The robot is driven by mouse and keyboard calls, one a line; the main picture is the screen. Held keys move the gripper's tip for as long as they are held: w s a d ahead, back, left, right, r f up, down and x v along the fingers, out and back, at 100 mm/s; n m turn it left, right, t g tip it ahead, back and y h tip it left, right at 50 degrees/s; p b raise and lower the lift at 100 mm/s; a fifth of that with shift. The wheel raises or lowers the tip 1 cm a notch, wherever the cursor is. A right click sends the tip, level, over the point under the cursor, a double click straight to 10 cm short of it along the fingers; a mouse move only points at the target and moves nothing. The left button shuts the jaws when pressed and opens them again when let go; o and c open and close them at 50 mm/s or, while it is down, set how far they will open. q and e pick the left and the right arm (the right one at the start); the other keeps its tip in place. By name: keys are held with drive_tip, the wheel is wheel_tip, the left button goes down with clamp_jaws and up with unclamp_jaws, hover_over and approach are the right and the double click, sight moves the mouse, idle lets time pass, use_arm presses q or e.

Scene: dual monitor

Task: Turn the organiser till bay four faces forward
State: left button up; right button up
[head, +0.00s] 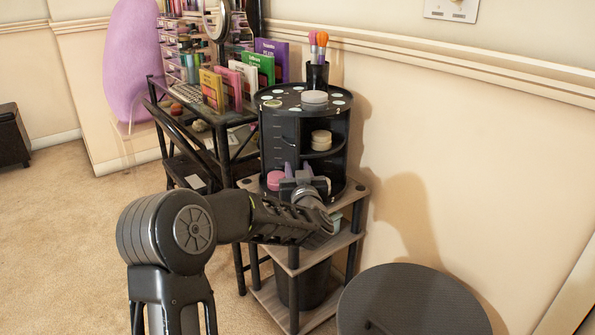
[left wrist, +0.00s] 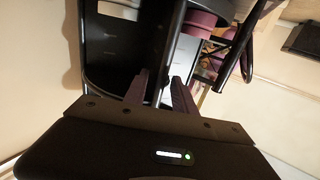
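The black round organiser (head: 275,140) stands upright on a small wooden shelf stand, with dotted markings round its top. Its open bays hold a cream round item (head: 321,140) and a pink round item (head: 275,180). I cannot read which bay is which. My left gripper (head: 298,170) is at the organiser's lower front, partly hidden by its own wrist. In the left wrist view its two purple fingers (left wrist: 160,78) are apart, with an upright edge of the organiser (left wrist: 105,45) seen between or just behind them. I cannot tell whether they touch it. My right gripper is out of view.
A brush cup (head: 317,76) and a round item (head: 314,97) sit on the organiser's top. The wall (head: 450,150) is close on the right. A black rack (head: 167,125) with palettes stands at left. A dark round seat (head: 410,305) is at front right.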

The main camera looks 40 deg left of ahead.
use_arm(q)
drive_tip(key=shift+c, duration=0.2)
clamp_jaws()
drive_tip(key=shift+s+a, duration=0.1)
drive_tip(key=shift+a, duration=0.1)
idle(0.9)
